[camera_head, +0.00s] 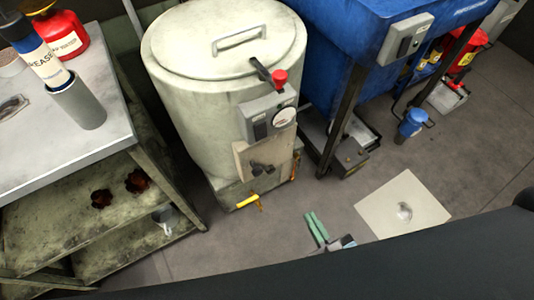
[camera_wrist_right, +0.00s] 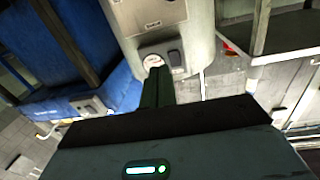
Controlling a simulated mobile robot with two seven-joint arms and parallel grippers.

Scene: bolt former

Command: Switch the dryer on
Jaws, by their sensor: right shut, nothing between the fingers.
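The dryer looks to be the pale round drum (camera_head: 205,95) with a handled lid, at the middle of the head view. Its grey control box (camera_head: 250,112) is on the front and carries a round white dial (camera_head: 284,117) and a dark switch (camera_head: 260,129). In the wrist view the dial (camera_wrist_right: 153,61) and the switch (camera_wrist_right: 175,57) show just beyond my fingers. My right gripper (camera_head: 313,219) has green fingers and is shut and empty, in front of the drum and lower right of the box in the head view. My left gripper is out of view.
A blue machine (camera_head: 335,45) with its own grey switch box (camera_head: 405,38) stands right of the drum. A workbench (camera_head: 60,165) with bottles and a grey cup (camera_head: 78,106) is at left. A yellow-handled valve (camera_head: 246,200) sticks out low on the drum. A pale mat (camera_head: 385,217) lies on the floor.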

